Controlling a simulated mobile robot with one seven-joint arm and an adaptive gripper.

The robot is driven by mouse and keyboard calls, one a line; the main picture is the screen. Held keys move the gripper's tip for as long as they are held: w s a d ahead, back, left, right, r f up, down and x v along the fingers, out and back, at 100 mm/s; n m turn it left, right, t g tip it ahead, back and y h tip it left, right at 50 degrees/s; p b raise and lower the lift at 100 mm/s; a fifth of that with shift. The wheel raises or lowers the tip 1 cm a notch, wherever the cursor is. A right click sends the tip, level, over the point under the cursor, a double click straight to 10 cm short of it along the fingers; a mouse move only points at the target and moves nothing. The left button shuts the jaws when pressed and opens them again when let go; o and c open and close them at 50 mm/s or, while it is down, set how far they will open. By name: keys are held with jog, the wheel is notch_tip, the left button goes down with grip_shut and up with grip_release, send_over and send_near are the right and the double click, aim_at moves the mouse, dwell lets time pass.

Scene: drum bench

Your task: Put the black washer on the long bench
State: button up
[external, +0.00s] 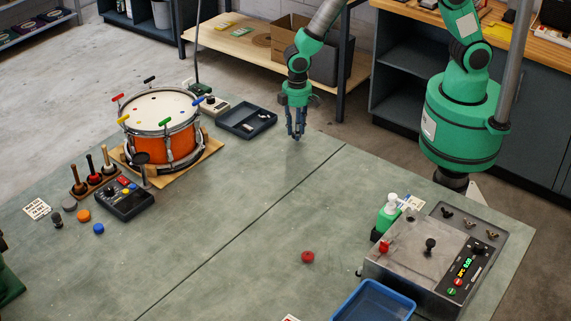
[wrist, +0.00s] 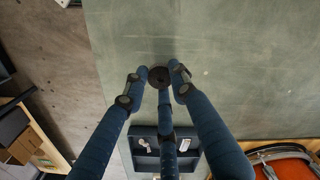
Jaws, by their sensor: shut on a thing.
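My gripper (external: 296,136) points down over the far part of the grey-green bench (external: 215,210), to the right of the dark parts tray. In the wrist view my blue fingers (wrist: 159,80) are closed around the black washer (wrist: 159,76), a small dark ring with a hole in its middle. The washer is hardly visible between the fingertips in the external view. The bench top (wrist: 240,70) lies below it in the wrist view. I cannot tell whether the washer touches the surface or is a little above it.
The dark parts tray (external: 247,118) and the orange drum (external: 160,125) stand left of my gripper. A metal box with controls (external: 430,255), a blue bin (external: 372,303) and a red knob-like piece (external: 307,257) are nearer. The bench middle is clear.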

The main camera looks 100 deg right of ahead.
jog(key=a, duration=0.4)
jog(key=w+a+r, duration=0.1)
jog(key=a, duration=0.4)
jog(key=w+a, duration=0.1)
jog(key=a, duration=0.3)
jog(key=shift+w+a+r+b, duration=0.2)
jog(key=shift+r+b, duration=0.05)
jog(key=shift+b, duration=0.1)
jog(key=shift+m, duration=0.4)
jog(key=a, duration=0.4)
jog(key=a+r, duration=0.1)
jog(key=a, duration=0.4)
jog(key=s+a+r, duration=0.1)
jog(key=a, duration=0.4)
jog(key=shift+a+b, duration=0.2)
jog(key=shift+b, duration=0.1)
jog(key=s+a+r, duration=0.2)
jog(key=s+a, duration=0.2)
jog(key=a, duration=1.1)
notch_tip(320, 180, up, 3)
jog(key=b, duration=0.1)
send_over(359, 252)
jog(key=shift+m, duration=0.3)
jog(key=shift+f, duration=0.1)
jog(key=shift+f+b, duration=0.75)
jog(key=shift+f, duration=2.35)
jog(key=shift+f+b, duration=0.4)
jog(key=shift+f, duration=1.45)
jog(key=shift+f, duration=0.15)
